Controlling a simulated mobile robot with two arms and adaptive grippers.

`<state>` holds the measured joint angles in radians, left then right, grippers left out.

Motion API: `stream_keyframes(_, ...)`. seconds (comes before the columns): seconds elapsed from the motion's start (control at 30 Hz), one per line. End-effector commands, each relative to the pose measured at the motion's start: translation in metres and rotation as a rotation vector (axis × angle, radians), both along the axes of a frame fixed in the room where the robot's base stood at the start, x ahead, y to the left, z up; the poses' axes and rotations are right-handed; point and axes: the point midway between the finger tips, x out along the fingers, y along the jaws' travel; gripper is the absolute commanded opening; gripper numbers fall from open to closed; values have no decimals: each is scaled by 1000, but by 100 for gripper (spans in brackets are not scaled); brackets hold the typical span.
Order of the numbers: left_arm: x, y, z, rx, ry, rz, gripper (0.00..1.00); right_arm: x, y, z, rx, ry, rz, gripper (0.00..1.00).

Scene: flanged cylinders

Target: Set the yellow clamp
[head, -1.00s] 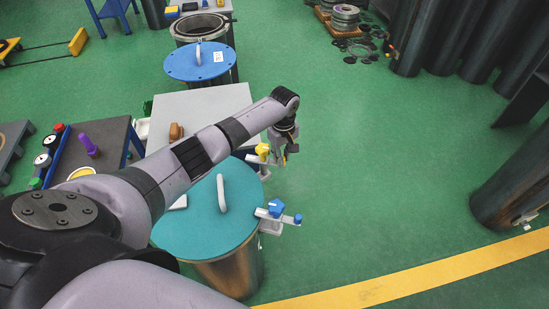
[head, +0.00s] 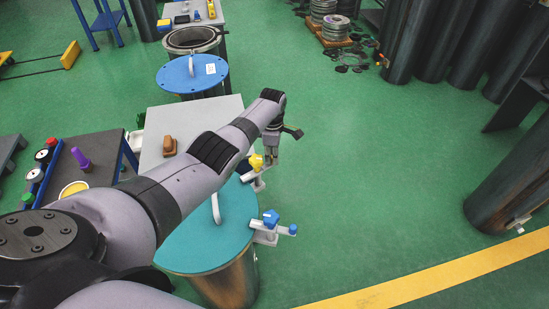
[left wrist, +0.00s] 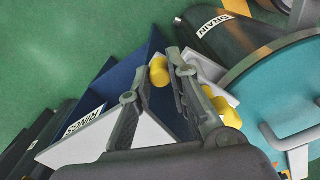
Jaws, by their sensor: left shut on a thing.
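The yellow clamp (head: 256,161) sits at the right rim of the teal lid (head: 205,240), its grey-white arm partly behind my gripper. My left gripper (head: 271,157) points down beside the clamp's yellow part in the head view. In the left wrist view, the fingers of my left gripper (left wrist: 160,72) are shut on a yellow part of the yellow clamp (left wrist: 158,75). Another yellow part shows just right of the right finger. The exact contact is partly hidden by the fingers. My right gripper is not in view.
A blue clamp (head: 270,218) sits nearer on the same rim. The lid's white handle (head: 216,207) stands near my forearm. A blue lid (head: 192,74) and a grey table (head: 185,118) with a brown object are farther back.

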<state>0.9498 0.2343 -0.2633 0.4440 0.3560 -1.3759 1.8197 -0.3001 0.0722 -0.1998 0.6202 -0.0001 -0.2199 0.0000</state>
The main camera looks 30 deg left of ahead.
Motion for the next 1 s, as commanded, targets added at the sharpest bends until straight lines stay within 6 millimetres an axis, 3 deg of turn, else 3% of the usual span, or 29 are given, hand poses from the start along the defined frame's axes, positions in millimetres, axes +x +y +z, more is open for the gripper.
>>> stream_keyframes(0.73, 3, 8, 2, 8, -2, 83, 0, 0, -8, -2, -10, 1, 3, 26)
stream_keyframes(0.77, 3, 8, 2, 8, -2, 83, 19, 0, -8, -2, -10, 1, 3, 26)
stream_keyframes(0.87, 3, 8, 2, 7, -3, 83, 26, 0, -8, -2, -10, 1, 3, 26)
stream_keyframes(1.0, 2, 7, 1, 4, -1, 82, 26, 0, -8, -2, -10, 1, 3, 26)
